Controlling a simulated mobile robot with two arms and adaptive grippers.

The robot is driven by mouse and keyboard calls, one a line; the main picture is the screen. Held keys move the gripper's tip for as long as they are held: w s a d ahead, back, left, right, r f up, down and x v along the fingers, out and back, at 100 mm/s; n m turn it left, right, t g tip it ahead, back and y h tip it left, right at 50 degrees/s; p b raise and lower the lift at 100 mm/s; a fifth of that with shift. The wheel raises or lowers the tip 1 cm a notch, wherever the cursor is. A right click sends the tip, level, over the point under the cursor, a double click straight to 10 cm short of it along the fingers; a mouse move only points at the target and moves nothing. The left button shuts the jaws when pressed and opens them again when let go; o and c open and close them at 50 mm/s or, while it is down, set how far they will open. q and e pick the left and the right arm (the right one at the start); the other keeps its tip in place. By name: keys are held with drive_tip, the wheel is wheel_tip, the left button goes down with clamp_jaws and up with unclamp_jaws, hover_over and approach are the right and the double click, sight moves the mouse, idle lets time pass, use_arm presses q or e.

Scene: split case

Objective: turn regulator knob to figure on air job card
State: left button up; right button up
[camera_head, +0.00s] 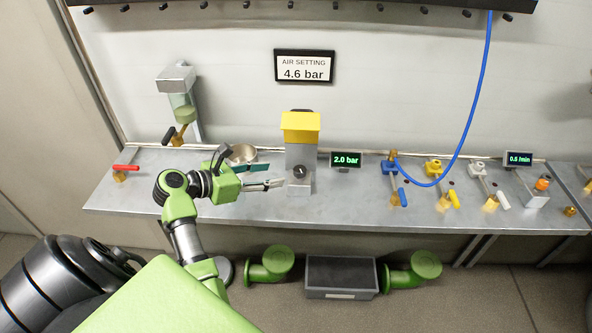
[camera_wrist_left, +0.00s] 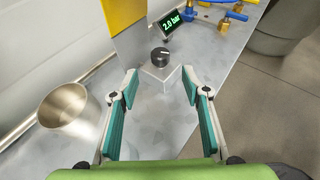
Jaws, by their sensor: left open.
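The air job card (camera_head: 305,67) on the back wall reads "AIR SETTING 4.6 bar". The regulator (camera_head: 300,150), a grey block with a yellow top, stands on the bench. Its small black knob (camera_head: 299,171) faces forward and also shows in the left wrist view (camera_wrist_left: 160,56). The display (camera_head: 346,160) right of it reads 2.0 bar. My left gripper (camera_head: 272,176) is open, just left of the knob in the head view. In the left wrist view its teal-padded fingers (camera_wrist_left: 158,80) are spread, with the knob ahead between their tips, not touched.
A metal cup (camera_wrist_left: 65,108) stands left of the gripper in the left wrist view. A red-handled valve (camera_head: 124,170) and a filter unit (camera_head: 180,105) are on the left. Valves, a blue hose (camera_head: 470,120) and a 0.5 l/min display (camera_head: 518,159) are on the right.

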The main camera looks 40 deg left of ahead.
sight(295, 171)
use_arm(q)
drive_tip(key=x, duration=1)
drive_tip(key=shift+w+d+f, duration=0.1)
drive_tip(key=shift+w, duration=0.1)
drive_tip(key=c, duration=1.1)
